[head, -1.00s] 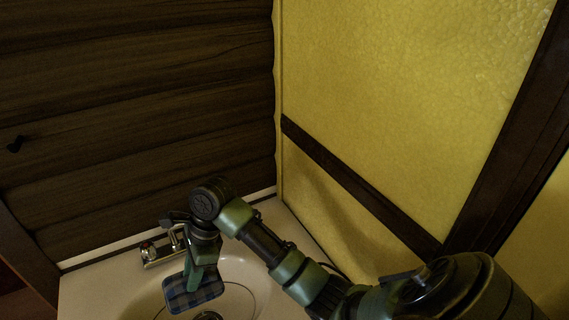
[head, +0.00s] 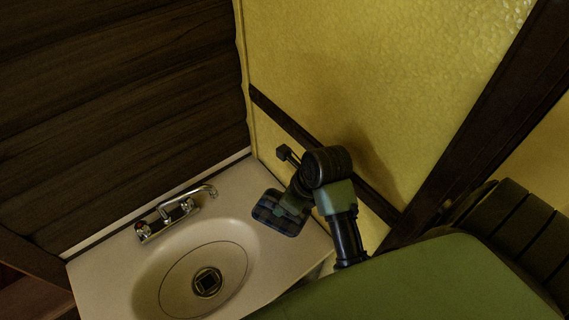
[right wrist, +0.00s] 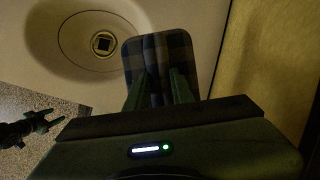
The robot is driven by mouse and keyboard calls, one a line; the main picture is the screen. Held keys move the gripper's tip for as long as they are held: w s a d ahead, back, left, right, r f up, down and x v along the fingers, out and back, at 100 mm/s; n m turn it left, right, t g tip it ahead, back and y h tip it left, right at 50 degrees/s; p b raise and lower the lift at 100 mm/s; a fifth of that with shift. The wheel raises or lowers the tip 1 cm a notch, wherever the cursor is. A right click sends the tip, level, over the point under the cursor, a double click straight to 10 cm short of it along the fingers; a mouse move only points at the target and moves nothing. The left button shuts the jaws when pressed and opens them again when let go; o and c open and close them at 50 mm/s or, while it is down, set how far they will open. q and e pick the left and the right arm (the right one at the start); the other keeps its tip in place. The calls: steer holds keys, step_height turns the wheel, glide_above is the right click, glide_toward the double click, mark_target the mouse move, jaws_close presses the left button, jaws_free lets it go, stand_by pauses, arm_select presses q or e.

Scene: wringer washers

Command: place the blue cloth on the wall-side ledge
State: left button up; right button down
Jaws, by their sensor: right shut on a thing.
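The blue plaid cloth (head: 270,211) is a flat rounded square in my right gripper (head: 286,208). It is at the counter ledge (head: 298,250) between the basin and the yellow wall. In the right wrist view the cloth (right wrist: 173,52) lies under the two green fingers of the gripper (right wrist: 160,85), which are shut on it. I cannot tell whether it touches the ledge. In the right wrist view a dark green gripper (right wrist: 45,122), apparently my left, shows at the left edge, and its jaw state is unclear.
The sink basin (head: 190,268) with its drain (head: 207,282) is left of the cloth. A chrome faucet (head: 170,214) stands at the back. The yellow wall (head: 350,90) and its dark wooden rail (head: 290,125) rise close beside my right arm.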

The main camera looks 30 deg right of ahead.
mark_target(303, 221)
step_height(303, 221, down, 12)
steer(key=shift+f+p, duration=0.1)
steer(key=shift+p, duration=0.35)
step_height(303, 221, down, 4)
steer(key=shift+r, duration=0.2)
arm_select(q)
steer(key=shift+w+r, duration=0.6)
steer(key=shift+r, duration=0.15)
arm_select(e)
steer(key=shift+w+f, duration=0.1)
steer(key=shift+f, duration=0.35)
steer(key=c, duration=1.2)
jaws_free()
steer(key=shift+f, duration=0.15)
arm_select(q)
steer(key=shift+s, duration=0.1)
steer(key=shift+f, duration=0.5)
arm_select(e)
steer(key=v, duration=1.2)
